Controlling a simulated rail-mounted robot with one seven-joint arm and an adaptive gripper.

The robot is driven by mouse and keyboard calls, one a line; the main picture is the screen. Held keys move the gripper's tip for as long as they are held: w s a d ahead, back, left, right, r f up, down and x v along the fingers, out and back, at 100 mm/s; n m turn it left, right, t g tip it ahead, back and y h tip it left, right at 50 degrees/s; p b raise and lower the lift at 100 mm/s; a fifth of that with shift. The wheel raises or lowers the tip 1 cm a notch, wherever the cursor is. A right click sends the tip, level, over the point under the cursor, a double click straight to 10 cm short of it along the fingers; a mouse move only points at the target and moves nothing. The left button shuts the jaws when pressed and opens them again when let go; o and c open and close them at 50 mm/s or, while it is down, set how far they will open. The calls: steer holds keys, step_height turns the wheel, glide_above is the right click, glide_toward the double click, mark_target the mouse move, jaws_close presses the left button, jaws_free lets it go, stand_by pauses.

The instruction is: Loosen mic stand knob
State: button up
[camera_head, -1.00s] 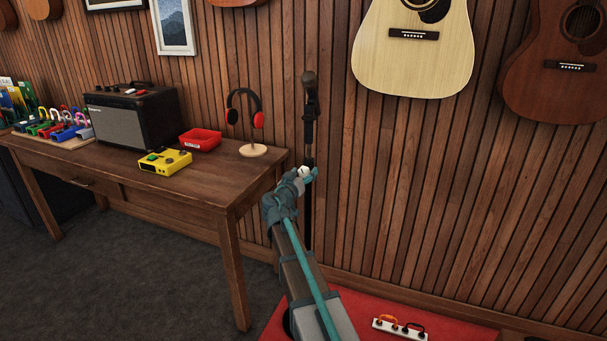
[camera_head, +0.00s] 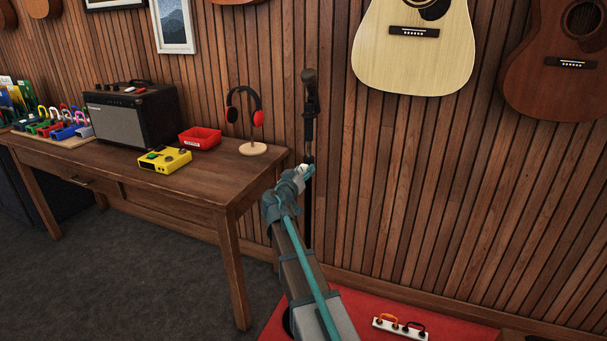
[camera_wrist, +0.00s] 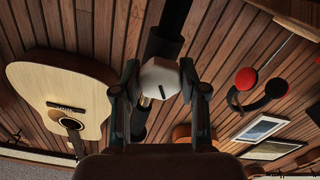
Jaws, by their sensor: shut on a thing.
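The black mic stand (camera_head: 309,215) stands upright in front of the wood-slat wall, with a microphone (camera_head: 309,78) in its clip at the top. In the wrist view, the white faceted knob (camera_wrist: 159,79) with a dark line on its face sits against the dark stand pole (camera_wrist: 168,28). My gripper (camera_wrist: 159,84) has one finger on each side of the knob and is shut on it. In the head view, my gripper (camera_head: 306,171) is at the stand's mid-height, and the knob is mostly hidden by it.
Guitars hang on the wall to the right. A red surface (camera_head: 350,310) lies below.

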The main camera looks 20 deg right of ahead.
steer(key=n+b, duration=0.1)
steer(key=n, duration=0.3)
steer(key=shift+b, duration=0.3)
steer(key=shift+n, duration=2)
steer(key=o, duration=1.2)
steer(key=shift+c, duration=0.2)
steer(key=v, duration=1.2)
